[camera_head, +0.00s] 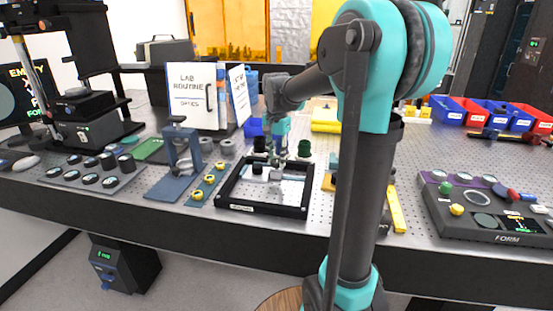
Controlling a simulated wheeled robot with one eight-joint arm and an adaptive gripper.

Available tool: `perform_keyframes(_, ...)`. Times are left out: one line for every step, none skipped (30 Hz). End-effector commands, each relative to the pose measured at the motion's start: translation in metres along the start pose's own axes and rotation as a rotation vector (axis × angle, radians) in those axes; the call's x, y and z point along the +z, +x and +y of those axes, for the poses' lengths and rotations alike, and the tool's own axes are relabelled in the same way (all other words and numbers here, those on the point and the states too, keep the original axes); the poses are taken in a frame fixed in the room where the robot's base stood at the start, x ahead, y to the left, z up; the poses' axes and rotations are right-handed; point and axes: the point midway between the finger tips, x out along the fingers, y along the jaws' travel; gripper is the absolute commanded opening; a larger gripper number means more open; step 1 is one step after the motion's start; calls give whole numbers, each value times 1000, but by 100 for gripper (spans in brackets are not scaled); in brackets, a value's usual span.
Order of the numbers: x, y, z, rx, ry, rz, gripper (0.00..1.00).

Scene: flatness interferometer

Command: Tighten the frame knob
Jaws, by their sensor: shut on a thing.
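My gripper (279,158) points down at the black square frame (262,209), over its back part. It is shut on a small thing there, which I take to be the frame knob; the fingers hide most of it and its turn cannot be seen. The frame lies flat on the perforated table, with a bright, mirror-like plate (285,188) inside. A dark round piece (257,168) and a small grey piece (276,173) show by the fingers.
A blue clamp stand (181,157) and a strip with yellow knobs (197,195) stand left of the frame. Dark green and black cylinders (304,148) stand behind it. Upright binders (192,95) are at the back. A grey FORM console (487,222) sits at the right.

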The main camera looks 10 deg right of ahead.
Motion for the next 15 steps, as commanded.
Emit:
perform_keyframes(0,0,0,0,1,1,0)
perform_keyframes(0,0,0,0,2,1,0)
perform_keyframes(0,0,0,0,2,1,0)
perform_keyframes(0,0,0,0,2,1,0)
perform_keyframes(0,0,0,0,2,1,0)
perform_keyframes(0,0,0,0,1,1,0)
perform_keyframes(0,0,0,0,1,1,0)
perform_keyframes(0,0,0,0,1,1,0)
perform_keyframes(0,0,0,0,1,1,0)
perform_keyframes(0,0,0,0,1,1,0)
perform_keyframes(0,0,0,0,1,1,32)
perform_keyframes(0,0,0,0,1,1,37)
perform_keyframes(0,0,0,0,1,1,41)
perform_keyframes(0,0,0,0,1,1,45)
perform_keyframes(0,0,0,0,1,1,50)
